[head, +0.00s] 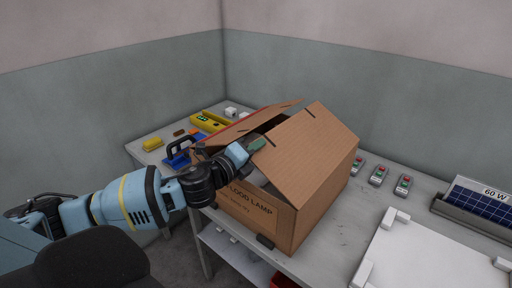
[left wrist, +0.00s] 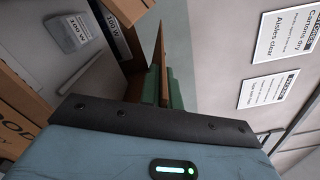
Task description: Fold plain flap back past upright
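An open cardboard carton (head: 250,207) marked "FLOOD LAMP" stands on the bench. Its plain flap (head: 308,155) on the right is raised and slants inward over the opening, short of upright. Another flap (head: 262,120), with a red strip along its edge, slants up on the left. My left gripper (head: 258,146) is at the plain flap's free edge, near its front end. In the left wrist view its green fingers (left wrist: 163,90) stand on either side of the flap (left wrist: 161,62), seen edge-on, and appear closed on it. My right gripper is not in view.
Left of the carton are a blue-handled tool (head: 181,150), a yellow level (head: 208,121) and small blocks. To the right are several switch boxes (head: 379,175), a white tray (head: 425,262) and a solar panel (head: 482,203). A labelled item (left wrist: 70,32) shows inside the carton.

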